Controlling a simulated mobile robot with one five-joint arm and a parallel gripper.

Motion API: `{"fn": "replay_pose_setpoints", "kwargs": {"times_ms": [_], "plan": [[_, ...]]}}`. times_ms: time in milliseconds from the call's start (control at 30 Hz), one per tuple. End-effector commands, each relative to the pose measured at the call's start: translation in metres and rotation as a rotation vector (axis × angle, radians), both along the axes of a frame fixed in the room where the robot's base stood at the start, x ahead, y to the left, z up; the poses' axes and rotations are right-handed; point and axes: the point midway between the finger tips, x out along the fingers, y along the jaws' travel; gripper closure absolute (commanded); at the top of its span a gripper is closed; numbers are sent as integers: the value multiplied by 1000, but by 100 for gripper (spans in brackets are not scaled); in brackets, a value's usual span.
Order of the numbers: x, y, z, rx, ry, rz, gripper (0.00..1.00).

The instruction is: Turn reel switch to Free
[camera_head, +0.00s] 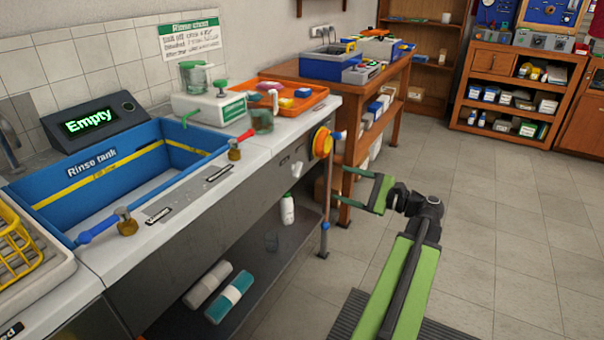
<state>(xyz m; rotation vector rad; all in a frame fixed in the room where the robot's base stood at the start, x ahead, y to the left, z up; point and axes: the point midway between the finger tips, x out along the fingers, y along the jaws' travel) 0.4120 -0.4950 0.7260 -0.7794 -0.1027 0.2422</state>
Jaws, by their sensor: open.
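A round yellow and orange reel (322,143) is mounted at the right end of the rinse bench, near the top corner. A small light fitting (297,168) shows on the bench's front panel to the left of the reel. I cannot tell whether it is the reel switch, and no "Free" mark is readable. My gripper (341,186) has green fingers and is open, with nothing seen between them. It points left, below and to the right of the reel in the picture. I see no contact with the reel.
The blue rinse tank (60,205) sits on the bench, with a display (90,122) reading "Empty". A lower shelf (270,265) holds rolls and a white bottle (287,208). A wooden table (300,72) stands beyond. Tiled floor (500,220) is clear at right.

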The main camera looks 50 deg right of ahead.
Motion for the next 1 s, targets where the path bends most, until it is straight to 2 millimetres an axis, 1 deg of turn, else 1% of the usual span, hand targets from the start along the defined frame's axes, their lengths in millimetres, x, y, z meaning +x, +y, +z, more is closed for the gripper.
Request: {"fn": "replay_pose_setpoints", "kwargs": {"times_ms": [100,400,533,600,733,1000], "plan": [[26,6,0,-1,0,-1,31],[97,20,0,-1,1,-7,31],[121,26,0,-1,1,-8,31],[131,28,0,-1,1,-8,31],[141,31,0,-2,1,-11,31],[142,31,-1,-2,1,-11,31]]}}
